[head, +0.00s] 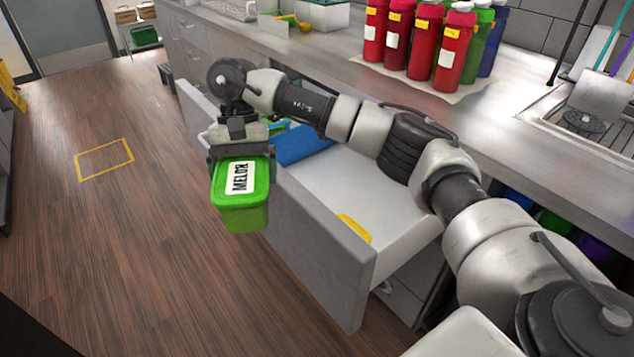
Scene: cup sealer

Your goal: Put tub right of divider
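A green tub (240,210) with a white label in dark letters hangs under my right gripper (238,152), which appears shut on its upper end. The fingertips are mostly hidden. The tub is tilted and, in the head view, overlaps the outer side of the open drawer's front (310,245), with the floor behind it. A blue item (303,145) lies across the drawer, partly behind my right arm; I cannot tell whether it is the divider. My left gripper is not in view.
The drawer's white bottom (345,185) is bare near a yellow label (355,228). Green things (277,128) show beyond the blue item. Red, green and blue bottles (455,45) stand on the counter (330,60) above.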

